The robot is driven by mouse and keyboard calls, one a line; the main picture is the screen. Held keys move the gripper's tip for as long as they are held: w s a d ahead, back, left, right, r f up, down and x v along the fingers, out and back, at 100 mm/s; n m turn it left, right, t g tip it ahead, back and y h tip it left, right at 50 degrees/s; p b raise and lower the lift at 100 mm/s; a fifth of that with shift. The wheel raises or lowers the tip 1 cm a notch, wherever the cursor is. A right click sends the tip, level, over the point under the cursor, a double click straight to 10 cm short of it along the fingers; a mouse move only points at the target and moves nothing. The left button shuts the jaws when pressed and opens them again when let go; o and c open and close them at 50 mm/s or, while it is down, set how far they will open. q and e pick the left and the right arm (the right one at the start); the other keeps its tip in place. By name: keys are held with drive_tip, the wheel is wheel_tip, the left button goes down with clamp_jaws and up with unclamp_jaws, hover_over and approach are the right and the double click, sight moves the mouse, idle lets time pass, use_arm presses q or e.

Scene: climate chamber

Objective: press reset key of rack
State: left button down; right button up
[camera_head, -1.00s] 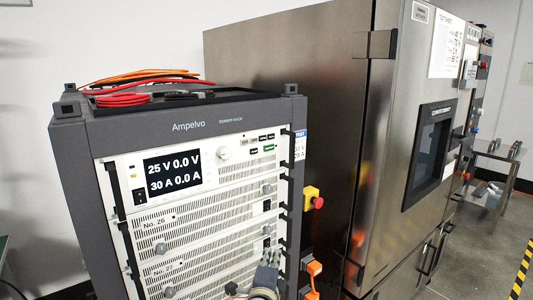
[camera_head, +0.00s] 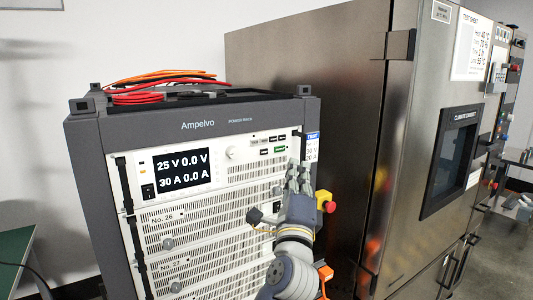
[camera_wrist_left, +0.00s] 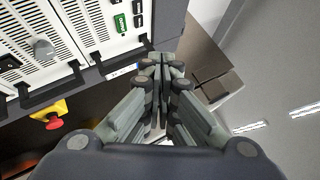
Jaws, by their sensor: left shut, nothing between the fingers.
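The rack (camera_head: 215,125), a dark grey cabinet labelled Ampelvo, stands in front of me. Its top white unit has a black display (camera_head: 183,172) reading 25 V 0.0 V and 30 A 0.0 A. Right of the display are a knob and a small group of black keys (camera_head: 265,140) with one green key (camera_head: 280,149); the key labels are too small to read. The green key also shows in the left wrist view (camera_wrist_left: 122,24). My left gripper (camera_head: 300,168) is shut and empty, just below and right of the keys, apart from them in the left wrist view. My right gripper is not in view.
A red and yellow emergency stop (camera_head: 327,203) sits right of the rack, close to my left gripper. Black handles line the panel's right edge. Red and orange cables (camera_head: 150,92) lie on top. A large steel climate chamber (camera_head: 345,120) stands at right.

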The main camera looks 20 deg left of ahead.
sight(264, 152)
use_arm(q)
drive_tip(key=shift+w+a, duration=0.9)
drive_tip(key=shift+a, duration=0.25)
drive_tip(key=shift+w+a, duration=0.95)
drive_tip(key=shift+a, duration=0.2)
drive_tip(key=shift+w+a, duration=0.9)
drive_tip(key=shift+a, duration=0.25)
drive_tip(key=shift+w+a, duration=0.25)
drive_tip(key=shift+a, duration=0.1)
drive_tip(key=shift+w+a, duration=0.2)
drive_tip(key=shift+a, duration=0.05)
drive_tip(key=shift+s+d, duration=0.5)
drive_tip(key=shift+d, duration=0.05)
